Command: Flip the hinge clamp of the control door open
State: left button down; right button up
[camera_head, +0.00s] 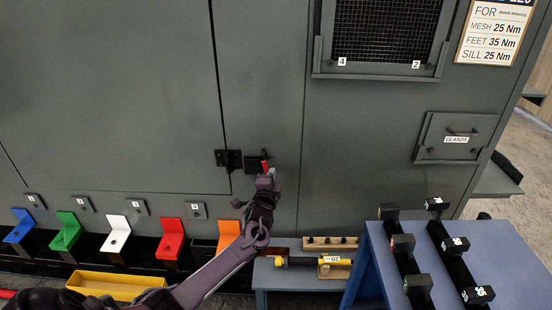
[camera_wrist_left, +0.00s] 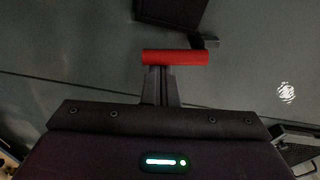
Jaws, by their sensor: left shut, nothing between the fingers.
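The hinge clamp (camera_head: 229,159) is a pair of black blocks across the seam at the right edge of the large dark grey door (camera_head: 120,90). Its red handle (camera_head: 265,166) sticks out at the clamp's right block. My left gripper (camera_head: 267,181) is just below the handle, in front of the panel. In the left wrist view the red handle (camera_wrist_left: 175,57) lies crosswise at the tips of my shut fingers (camera_wrist_left: 160,82); I cannot tell if they touch. A black clamp block (camera_wrist_left: 170,10) shows beyond it. My right gripper is not in view.
Coloured brackets, such as an orange one (camera_head: 229,233) and a red one (camera_head: 171,240), line the enclosure's foot. A yellow tray (camera_head: 115,285) is at lower left. A blue table (camera_head: 500,250) with black bars stands at right. A low bench holds a yellow-handled tool (camera_head: 300,261).

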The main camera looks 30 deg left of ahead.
pick_arm(q)
jog(key=shift+s+a+f+m+p, duration=0.2)
jog(key=shift+a+m+p, duration=0.2)
jog(key=shift+m, duration=0.6)
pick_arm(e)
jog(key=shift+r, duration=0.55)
